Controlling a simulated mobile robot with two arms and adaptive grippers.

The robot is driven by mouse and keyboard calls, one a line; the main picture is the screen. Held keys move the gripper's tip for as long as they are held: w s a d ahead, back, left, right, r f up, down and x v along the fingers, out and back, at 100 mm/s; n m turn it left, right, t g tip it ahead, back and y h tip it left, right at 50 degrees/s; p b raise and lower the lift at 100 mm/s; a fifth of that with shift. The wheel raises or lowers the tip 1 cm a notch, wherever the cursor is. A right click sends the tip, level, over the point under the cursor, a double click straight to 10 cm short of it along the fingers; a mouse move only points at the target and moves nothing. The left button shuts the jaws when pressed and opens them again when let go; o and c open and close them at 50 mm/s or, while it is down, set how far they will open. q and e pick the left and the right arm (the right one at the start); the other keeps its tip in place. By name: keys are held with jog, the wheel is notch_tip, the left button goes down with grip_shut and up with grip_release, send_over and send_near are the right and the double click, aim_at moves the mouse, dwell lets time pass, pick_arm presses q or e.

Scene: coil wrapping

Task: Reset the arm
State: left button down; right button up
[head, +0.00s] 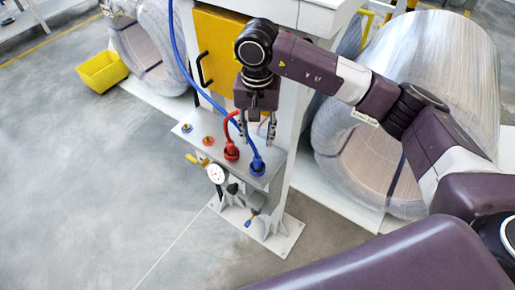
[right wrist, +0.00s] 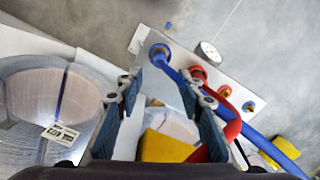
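My right gripper (head: 257,130) points down over the grey connector panel (head: 192,149). Its two fingers are apart, and the right wrist view also shows the gripper (right wrist: 158,88) open with nothing seen between the pads. A blue hose (head: 176,40) ends in a blue connector (head: 257,166) seated on the panel, close below the fingers. A red hose (head: 226,122) ends in a red connector (head: 231,153) to its left. In the right wrist view the blue connector (right wrist: 159,53) lies just beyond the fingertips, seemingly untouched. My left gripper is not in view.
A white column with a yellow cabinet (head: 216,47) stands behind the panel. A wrapped coil (head: 440,60) stands at the right, and another (head: 150,45) at the upper left near a yellow bin (head: 102,71). The left floor is clear.

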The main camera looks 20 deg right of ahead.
jog(key=shift+r, duration=0.4)
